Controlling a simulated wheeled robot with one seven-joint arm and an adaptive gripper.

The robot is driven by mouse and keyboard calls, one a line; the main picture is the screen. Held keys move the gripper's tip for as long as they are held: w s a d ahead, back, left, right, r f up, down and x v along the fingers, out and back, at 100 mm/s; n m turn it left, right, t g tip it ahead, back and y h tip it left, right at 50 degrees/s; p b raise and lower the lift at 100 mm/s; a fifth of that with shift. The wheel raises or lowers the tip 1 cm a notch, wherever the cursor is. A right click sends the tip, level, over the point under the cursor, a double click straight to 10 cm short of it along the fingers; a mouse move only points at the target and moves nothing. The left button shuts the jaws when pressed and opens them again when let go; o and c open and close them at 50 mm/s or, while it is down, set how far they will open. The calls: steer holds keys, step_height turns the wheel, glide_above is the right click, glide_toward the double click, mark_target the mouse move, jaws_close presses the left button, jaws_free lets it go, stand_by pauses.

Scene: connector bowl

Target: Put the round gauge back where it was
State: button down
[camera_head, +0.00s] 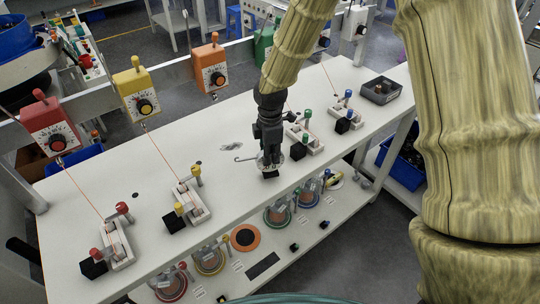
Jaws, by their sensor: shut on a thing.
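My gripper (268,156) points down low over the middle of the white bench. It is shut on a small pale round thing (263,161), probably the round gauge, which is mostly hidden by the fingers. A thin grey hook shape (243,159) sticks out to its left. A small black block (269,174) shows just below the fingertips; I cannot tell whether the held thing touches it or the bench. On the lower shelf, an orange disc with a dark centre (245,237) lies flat.
The white bench (150,195) carries several clamp fixtures, such as one with yellow knobs (190,202) and one with red knobs (115,240). A dark tray (380,90) sits at the far right.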

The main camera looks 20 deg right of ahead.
steer(key=shift+f, duration=0.8)
steer(key=shift+f, duration=0.15)
steer(key=c, duration=1.3)
jaws_free()
steer(key=shift+r+b, duration=1.8)
steer(key=shift+r, duration=4.4)
